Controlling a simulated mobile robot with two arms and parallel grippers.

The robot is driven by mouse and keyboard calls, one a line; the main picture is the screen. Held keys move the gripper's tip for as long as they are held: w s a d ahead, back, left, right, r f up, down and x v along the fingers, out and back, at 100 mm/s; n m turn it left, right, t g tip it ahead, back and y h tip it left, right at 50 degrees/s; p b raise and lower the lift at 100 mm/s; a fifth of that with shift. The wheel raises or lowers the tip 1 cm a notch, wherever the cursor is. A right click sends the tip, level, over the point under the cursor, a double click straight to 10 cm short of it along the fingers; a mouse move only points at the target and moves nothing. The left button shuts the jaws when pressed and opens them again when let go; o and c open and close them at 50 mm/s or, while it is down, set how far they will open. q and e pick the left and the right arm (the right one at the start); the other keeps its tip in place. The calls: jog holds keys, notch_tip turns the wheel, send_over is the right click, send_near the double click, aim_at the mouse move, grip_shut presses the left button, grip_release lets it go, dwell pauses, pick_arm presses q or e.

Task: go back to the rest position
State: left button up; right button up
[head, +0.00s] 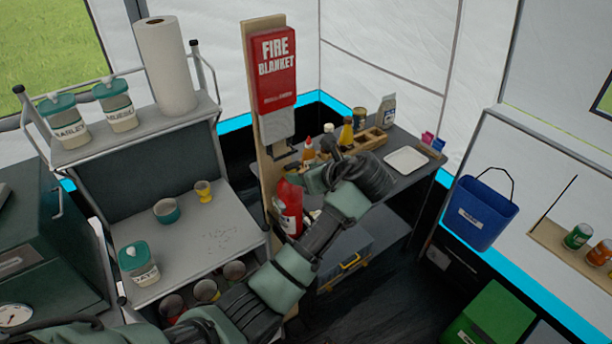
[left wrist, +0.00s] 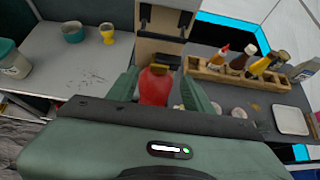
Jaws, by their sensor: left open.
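My left arm reaches in from the bottom left of the head view, across the lower middle, and bends back at the wrist. Its gripper (head: 312,179) is beside the post with the fire blanket. In the left wrist view the open gripper (left wrist: 160,82) has a finger on each side of a red fire extinguisher (left wrist: 155,88). The extinguisher also shows in the head view (head: 289,208), upright against the post and partly covered by my arm. I cannot tell whether the fingers touch it. My right gripper is not in view.
A grey shelf unit (head: 228,228) with cups and jars stands at left. The post holds a red fire blanket box (head: 277,66). Behind my wrist, a counter bears a wooden condiment rack (left wrist: 225,75) and a white tray (head: 406,160). A blue bin (head: 481,211) hangs at right.

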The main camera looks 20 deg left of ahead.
pick_arm(q)
jog(key=s+a+f+n+g+h, duration=0.2)
jog(key=s+f+n+h, duration=0.3)
jog(key=s+f+n, duration=0.95)
jog(key=s+f+n+g+h, duration=0.15)
jog(key=s+n+h, duration=0.5)
jog(key=s, duration=1.65)
notch_tip(320, 180, down, 33)
jog(key=s+n+g+y+b, duration=0.1)
jog(key=n+y+b, duration=0.15)
jog(key=b, duration=0.55)
jog(key=s+a+f+b, duration=0.1)
jog(key=s+f+b, duration=0.2)
jog(key=s+f, duration=0.5)
jog(key=s+a+f+g+b, duration=0.1)
jog(key=s+a+f+b, duration=0.1)
jog(key=s+f, duration=0.7)
notch_tip(320, 180, down, 7)
jog(key=shift+r+b, duration=0.2)
jog(key=shift+b, duration=0.55)
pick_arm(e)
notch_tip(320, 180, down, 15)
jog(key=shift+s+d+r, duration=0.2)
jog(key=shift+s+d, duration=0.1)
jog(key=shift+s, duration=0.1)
